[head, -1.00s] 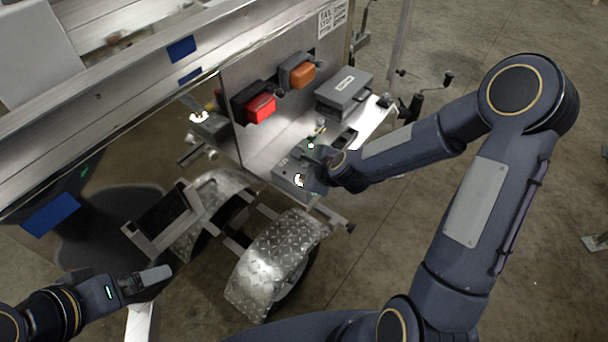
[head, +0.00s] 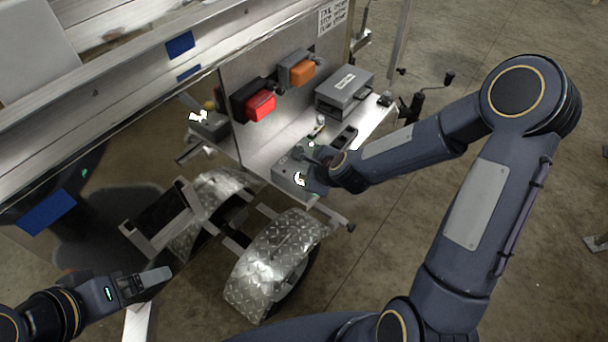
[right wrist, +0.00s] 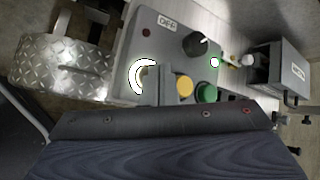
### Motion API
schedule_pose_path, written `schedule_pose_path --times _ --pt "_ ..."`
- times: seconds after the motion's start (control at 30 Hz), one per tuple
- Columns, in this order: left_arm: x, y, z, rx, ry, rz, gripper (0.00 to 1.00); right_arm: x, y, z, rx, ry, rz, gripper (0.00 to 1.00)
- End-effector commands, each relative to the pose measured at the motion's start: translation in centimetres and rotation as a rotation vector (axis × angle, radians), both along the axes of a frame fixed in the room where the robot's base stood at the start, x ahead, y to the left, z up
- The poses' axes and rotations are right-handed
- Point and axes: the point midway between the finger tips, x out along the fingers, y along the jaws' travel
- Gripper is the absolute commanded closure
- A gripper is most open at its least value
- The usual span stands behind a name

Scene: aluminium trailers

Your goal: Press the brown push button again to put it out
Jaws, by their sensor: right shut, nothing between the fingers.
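The push button (right wrist: 148,74) that looks brown sits on a grey control box (right wrist: 170,45) inside a bright white lit ring. The ring also glows in the head view on the box (head: 284,176). My right gripper (right wrist: 169,84) is shut and empty, its fingers just right of the lit ring, covering part of that side. Whether the fingertips touch the button I cannot tell. The right gripper also shows over the box in the head view (head: 311,170). My left gripper (head: 146,280) is low at the left, away from the box; its jaws are unclear.
An amber button (right wrist: 184,86), a green button (right wrist: 206,94) and a black knob (right wrist: 195,44) share the box. A lidded grey case (head: 344,88) stands behind it. Red (head: 260,105) and orange (head: 302,72) lamps are on the upright panel. A tread-plate fender (head: 270,258) lies in front.

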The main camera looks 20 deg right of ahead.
Motion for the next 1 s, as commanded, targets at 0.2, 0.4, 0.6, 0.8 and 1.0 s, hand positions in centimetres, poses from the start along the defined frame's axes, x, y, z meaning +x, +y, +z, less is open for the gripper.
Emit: schedule_pose_path --times 0.2,0.4,0.6,0.8,1.0 --pt "0.0 0.0 0.05 0.0 0.0 0.0 0.02 0.0 0.01 0.06 -0.001 0.0 0.001 1.0" --pt "0.0 0.0 -0.15 0.0 0.0 0.0 0.02 0.0 0.01 -0.11 -0.001 0.0 0.001 1.0" --pt "0.0 0.0 -0.4 0.0 0.0 0.0 0.02 0.0 0.01 -0.33 -0.001 0.0 0.001 1.0" --pt "0.0 0.0 -0.64 0.0 0.0 0.0 0.02 -0.01 0.01 -0.54 -0.001 0.0 0.001 1.0" --pt "0.0 0.0 -0.45 0.0 0.0 0.0 0.02 -0.01 0.0 -0.31 -0.001 0.0 0.001 1.0"
